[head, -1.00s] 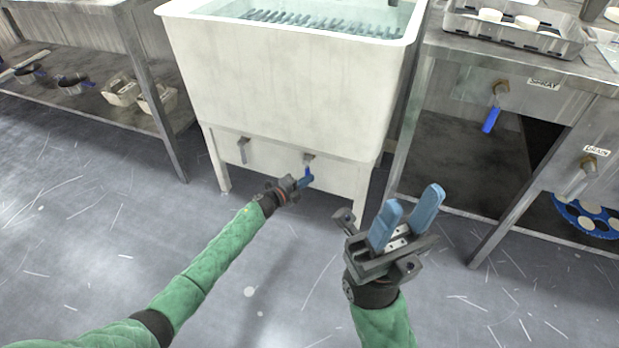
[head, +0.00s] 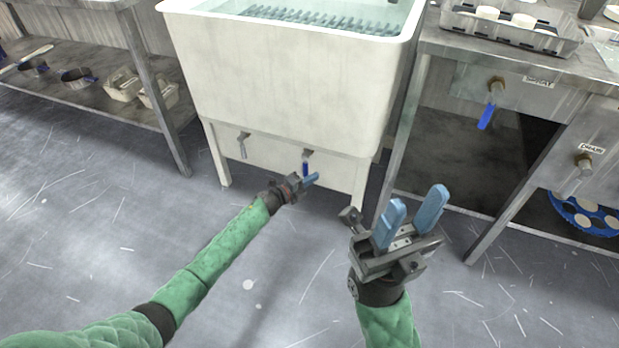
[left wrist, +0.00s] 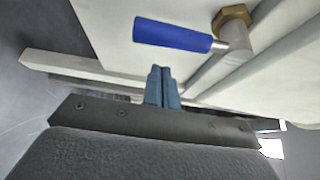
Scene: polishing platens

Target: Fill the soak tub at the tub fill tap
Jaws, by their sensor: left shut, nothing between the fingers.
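The white soak tub (head: 285,75) stands on a pale frame, with water and a ribbed rack visible inside. Under it on the front panel are two taps: one with a grey lever (head: 243,146) at left and one with a blue lever (head: 306,168) at right, both hanging down. The blue lever also shows large in the left wrist view (left wrist: 172,35), with a brass nut behind it. My left gripper (head: 312,179) is shut and empty, just below and in front of the blue lever, apart from it. My right gripper (head: 412,215) is open and empty, raised at the right.
A steel bench at right carries a tray (head: 515,32) with white discs, plus taps labelled SPRAY (head: 490,105) and DRAIN (head: 583,165). A blue holed disc (head: 585,213) lies beneath it. A steel shelf (head: 75,95) stands at left. The floor in front is clear.

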